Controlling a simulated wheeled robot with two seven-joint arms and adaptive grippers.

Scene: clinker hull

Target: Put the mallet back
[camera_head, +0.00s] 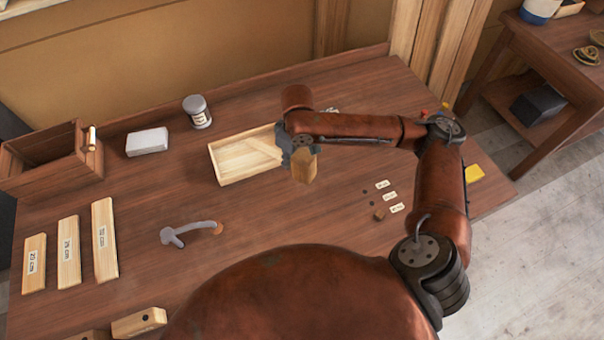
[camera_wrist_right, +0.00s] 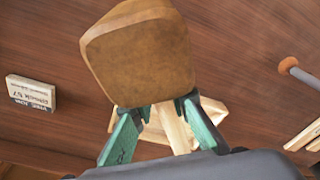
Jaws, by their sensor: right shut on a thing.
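The mallet shows in the right wrist view as a large brown wooden head (camera_wrist_right: 140,55) with a pale handle (camera_wrist_right: 175,128) running down between my fingers. In the head view its head (camera_head: 304,168) hangs below my right gripper (camera_head: 298,143), just beside the right end of a shallow pale tray (camera_head: 228,178). My right gripper is shut on the handle; the grip also shows in the wrist view (camera_wrist_right: 158,118). The arm hides part of the tray's right end. I cannot tell how high the mallet is above the table. My left gripper is not in view.
A grey hammer-like tool (camera_head: 190,232) lies in front of the tray. A white block (camera_head: 147,141), a grey jar (camera_head: 197,112) and an open wooden box (camera_head: 52,170) stand at the back left. Labelled planks (camera_head: 69,252) lie at left. Small labels (camera_head: 390,196) lie at right.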

